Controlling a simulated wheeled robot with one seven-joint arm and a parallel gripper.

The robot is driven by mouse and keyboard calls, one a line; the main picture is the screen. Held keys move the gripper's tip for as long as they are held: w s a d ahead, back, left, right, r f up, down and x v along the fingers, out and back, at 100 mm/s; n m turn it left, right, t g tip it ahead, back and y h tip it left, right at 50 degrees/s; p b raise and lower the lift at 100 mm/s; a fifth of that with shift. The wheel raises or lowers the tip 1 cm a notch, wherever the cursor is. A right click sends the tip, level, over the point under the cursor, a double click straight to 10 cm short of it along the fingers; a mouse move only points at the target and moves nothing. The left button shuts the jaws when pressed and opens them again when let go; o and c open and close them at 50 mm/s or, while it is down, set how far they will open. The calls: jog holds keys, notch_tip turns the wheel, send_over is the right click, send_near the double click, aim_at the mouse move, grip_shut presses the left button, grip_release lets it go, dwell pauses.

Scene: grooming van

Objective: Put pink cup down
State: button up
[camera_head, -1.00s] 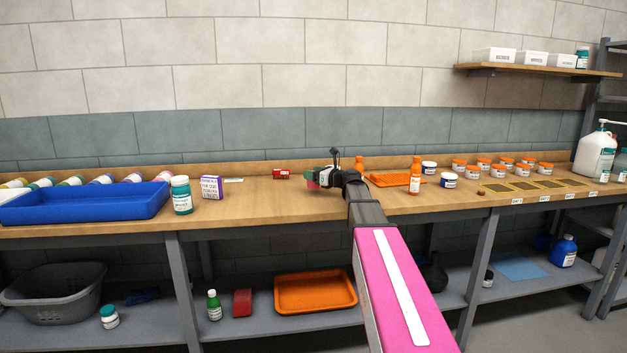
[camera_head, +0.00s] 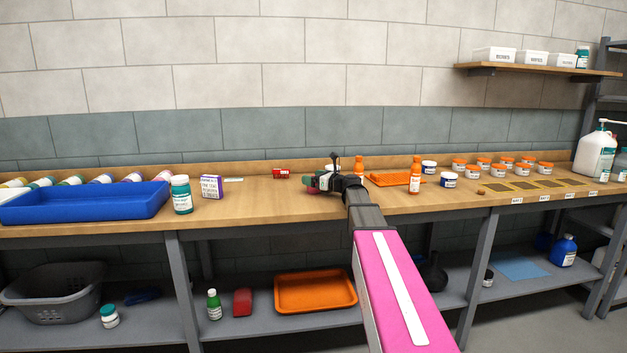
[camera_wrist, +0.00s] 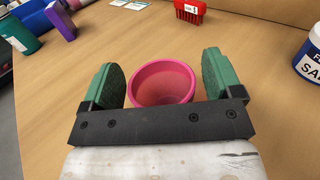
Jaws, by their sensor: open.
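The pink cup (camera_wrist: 163,84) stands on the wooden bench top, its open mouth facing the wrist camera. My gripper (camera_wrist: 159,68) is open, with one green finger pad on each side of the cup. In the head view my gripper (camera_head: 318,181) is low over the middle of the bench, and only a small bit of the cup shows there, mostly hidden by the gripper.
A red block-like item (camera_head: 281,173) lies just behind. To the right are orange bottles (camera_head: 415,176), an orange mat (camera_head: 396,180) and several jars.

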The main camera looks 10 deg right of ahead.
jog(key=v, duration=1.2)
